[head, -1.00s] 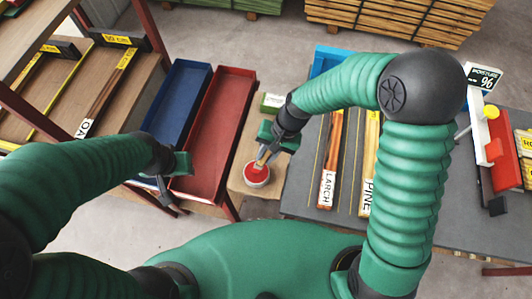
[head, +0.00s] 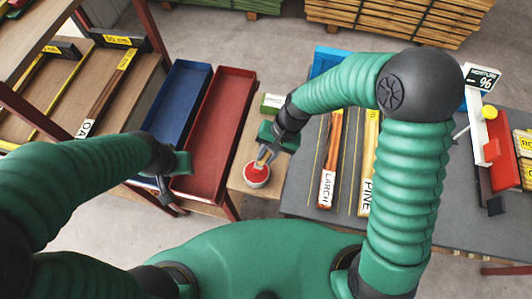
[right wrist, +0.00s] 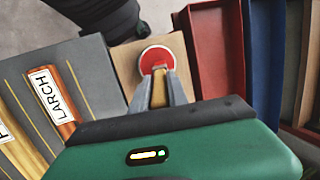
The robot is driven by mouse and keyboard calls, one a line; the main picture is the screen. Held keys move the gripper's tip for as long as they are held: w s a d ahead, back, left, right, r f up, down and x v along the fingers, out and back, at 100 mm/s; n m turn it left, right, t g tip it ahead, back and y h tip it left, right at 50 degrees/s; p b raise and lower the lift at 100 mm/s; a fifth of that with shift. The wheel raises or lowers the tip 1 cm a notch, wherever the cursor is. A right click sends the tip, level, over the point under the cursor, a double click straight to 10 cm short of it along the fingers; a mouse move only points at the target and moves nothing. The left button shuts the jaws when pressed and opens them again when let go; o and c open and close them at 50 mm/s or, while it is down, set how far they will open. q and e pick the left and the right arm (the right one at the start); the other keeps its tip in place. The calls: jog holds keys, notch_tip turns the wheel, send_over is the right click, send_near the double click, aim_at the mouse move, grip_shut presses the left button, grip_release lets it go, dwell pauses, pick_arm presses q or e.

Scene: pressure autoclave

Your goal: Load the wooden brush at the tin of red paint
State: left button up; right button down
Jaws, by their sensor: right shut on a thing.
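The tin of red paint (head: 257,176) stands on a small wooden surface between the red tray and the grey table. It also shows in the right wrist view (right wrist: 154,54). My right gripper (head: 264,158) is over the tin, pointing down at it. It is shut on the wooden brush (right wrist: 159,88), whose brown handle shows between the fingers. The brush's lower end overlaps the red paint in the right wrist view; I cannot tell whether it touches the paint. My left gripper (head: 165,188) hangs in front of the blue and red trays, and its finger gap is unclear.
A blue tray (head: 181,98) and a red tray (head: 219,125) lie left of the tin. The grey table (head: 305,190) at right holds boards labelled LARCH (head: 328,165) and PINE (head: 370,165). A moisture sign (head: 482,76) stands at far right.

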notch_tip(320, 180, up, 7)
jog(key=p, duration=0.5)
jog(key=shift+w+p, duration=0.1)
jog(key=shift+p, duration=0.3)
jog(key=shift+f, duration=0.15)
